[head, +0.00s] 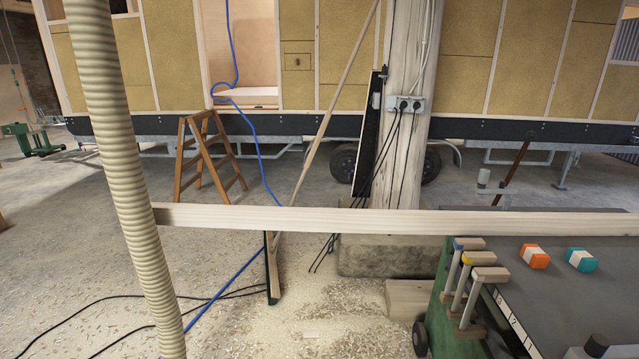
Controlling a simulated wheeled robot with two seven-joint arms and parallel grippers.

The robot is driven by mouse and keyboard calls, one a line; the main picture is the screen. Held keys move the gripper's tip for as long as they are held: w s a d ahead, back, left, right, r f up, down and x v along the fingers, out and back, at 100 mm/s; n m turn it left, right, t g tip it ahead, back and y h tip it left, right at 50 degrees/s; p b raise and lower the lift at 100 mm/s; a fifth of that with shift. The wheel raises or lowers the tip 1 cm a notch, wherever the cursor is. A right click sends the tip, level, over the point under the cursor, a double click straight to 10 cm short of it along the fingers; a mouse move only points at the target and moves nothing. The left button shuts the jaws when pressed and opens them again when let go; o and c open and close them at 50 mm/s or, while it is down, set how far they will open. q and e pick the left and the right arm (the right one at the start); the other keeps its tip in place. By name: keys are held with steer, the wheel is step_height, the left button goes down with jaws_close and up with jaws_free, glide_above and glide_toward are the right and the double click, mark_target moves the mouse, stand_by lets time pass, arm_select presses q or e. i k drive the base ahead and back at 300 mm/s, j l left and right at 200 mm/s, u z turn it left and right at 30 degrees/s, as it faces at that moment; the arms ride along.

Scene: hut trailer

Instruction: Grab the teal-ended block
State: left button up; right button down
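The teal-ended block (581,260) lies on the dark top of a workbench (565,305) at the right of the head view. It has teal ends and a pale middle band. An orange-ended block (535,257) with the same pale band lies just left of it, with a gap between them. Neither of my grippers shows in this view.
A long pale beam (390,221) runs across behind the blocks. Clamps with wooden heads (480,257) stand at the bench's left edge. A ribbed hose (112,160) hangs at left. A wooden stepladder (207,160) stands farther back. Shavings and cables cover the floor.

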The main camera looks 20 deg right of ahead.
mark_target(578, 258)
steer(key=i+j+z, duration=0.1)
steer(key=i+z, duration=0.25)
steer(key=i, duration=1.35)
